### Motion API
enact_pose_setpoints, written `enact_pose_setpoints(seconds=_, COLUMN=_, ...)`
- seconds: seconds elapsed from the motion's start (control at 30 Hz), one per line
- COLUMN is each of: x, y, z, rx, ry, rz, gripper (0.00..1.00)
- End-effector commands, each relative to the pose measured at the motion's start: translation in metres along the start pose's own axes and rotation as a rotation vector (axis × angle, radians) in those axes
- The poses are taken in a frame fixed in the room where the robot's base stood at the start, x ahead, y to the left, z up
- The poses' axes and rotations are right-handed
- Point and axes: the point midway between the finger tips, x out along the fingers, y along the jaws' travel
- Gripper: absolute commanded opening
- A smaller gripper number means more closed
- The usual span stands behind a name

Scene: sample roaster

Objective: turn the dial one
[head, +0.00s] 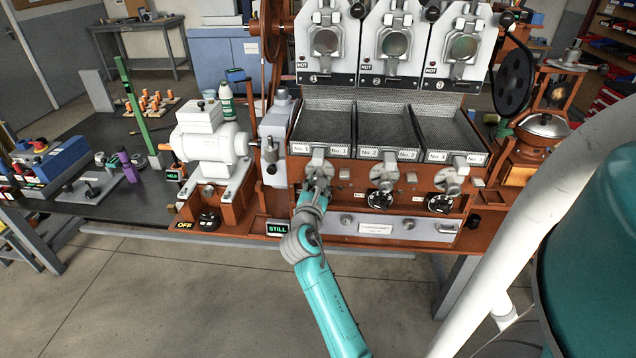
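Dial two (381,200) and dial three (440,204) show plainly under trays No. 2 and No. 3. Dial one's place, under tray No. 1 (322,120), is covered by my gripper (318,187). My teal arm comes up from the bottom and the gripper's fingers point at the front panel there. I cannot tell whether the fingers touch or surround dial one, or how far they are closed.
A silver spout-like fitting (318,162) sits just above my gripper. A white motor (208,140) with signs reading OFF and STILL stands left. A white pipe (540,220) and a teal drum (590,250) fill the right foreground. The floor in front is clear.

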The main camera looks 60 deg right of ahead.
Motion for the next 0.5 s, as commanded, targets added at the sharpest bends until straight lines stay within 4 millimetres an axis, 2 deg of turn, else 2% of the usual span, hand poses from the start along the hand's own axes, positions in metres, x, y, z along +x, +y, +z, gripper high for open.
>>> enact_pose_setpoints(seconds=0.5, x=-0.0001, y=-0.0005, z=-0.0019, rx=-0.112, ry=-0.004, rz=0.0, gripper=0.05)
